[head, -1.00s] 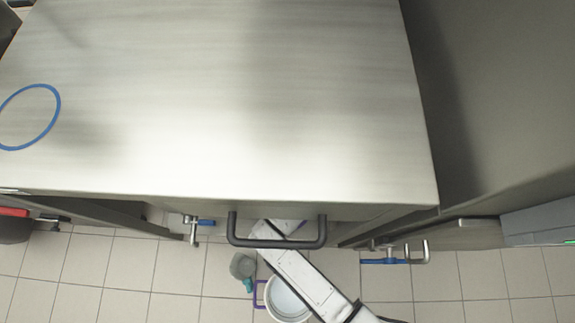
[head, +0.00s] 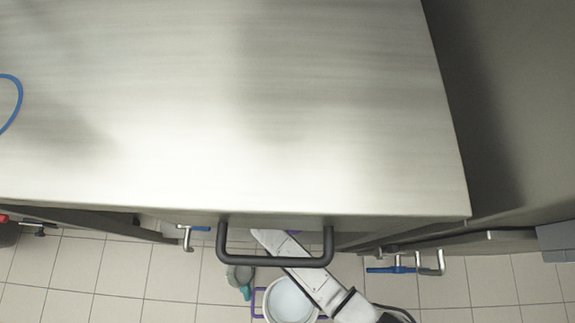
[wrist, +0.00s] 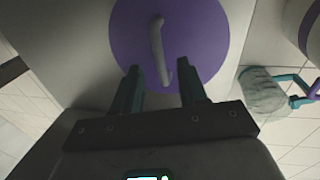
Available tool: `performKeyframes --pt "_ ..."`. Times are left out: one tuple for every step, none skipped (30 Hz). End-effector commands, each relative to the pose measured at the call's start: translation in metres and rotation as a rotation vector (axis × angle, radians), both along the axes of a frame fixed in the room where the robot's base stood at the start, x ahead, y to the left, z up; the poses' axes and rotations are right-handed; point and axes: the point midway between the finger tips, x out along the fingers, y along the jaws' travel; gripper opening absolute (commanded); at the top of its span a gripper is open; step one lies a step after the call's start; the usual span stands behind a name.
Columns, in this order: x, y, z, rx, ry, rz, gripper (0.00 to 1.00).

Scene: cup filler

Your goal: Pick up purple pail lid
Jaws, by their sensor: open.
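The purple pail lid (wrist: 197,38) is a round disc with a curved grey handle (wrist: 158,45), in the upper middle of the wrist view. My gripper (wrist: 160,67) is open, its two teal fingers pointing at the lid. The lower end of the handle shows between the fingertips, and nothing is gripped. I cannot tell whether the fingers touch the lid. In the head view the lid and gripper are hidden under the steel machine; only my white arm shows below its front edge.
A steel machine top (head: 230,120) with a dark bar handle (head: 275,258) fills the head view. A white pail (head: 288,303) with purple handles and a grey jug (head: 238,276) with a teal handle stand on the tiled floor. The jug also shows in the wrist view (wrist: 262,88).

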Motion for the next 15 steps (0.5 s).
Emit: performKeyframes --pt "0.001 -0.001 -0.013 -0.001 0.001 0.000 0.42" --pt "0.002 -0.001 -0.017 -0.001 0.001 0.000 0.42" --pt "0.003 -0.001 -0.022 -0.001 0.001 0.000 0.42" --pt "0.004 -0.001 -0.025 -0.002 0.002 0.000 0.42" --pt "0.004 -0.001 -0.027 -0.001 0.001 0.000 0.42" --pt "0.005 0.000 -0.028 -0.001 0.001 0.000 0.42" --pt "0.005 0.000 -0.028 0.000 0.000 0.000 0.42" --pt "0.005 0.000 -0.028 0.000 0.000 0.000 0.42" --pt "0.005 0.000 -0.027 0.000 0.000 0.000 0.42" --pt "0.005 0.000 -0.027 0.000 0.000 -0.001 0.42" --pt "0.005 0.000 -0.026 0.000 0.000 0.000 0.42" --pt "0.005 0.000 -0.026 0.000 0.000 0.000 0.42" --pt "0.005 0.000 -0.026 0.000 0.000 -0.001 0.42" --pt "0.005 0.000 -0.026 0.000 0.000 -0.001 0.39" --pt "0.005 0.000 -0.026 0.000 0.000 -0.001 0.35"
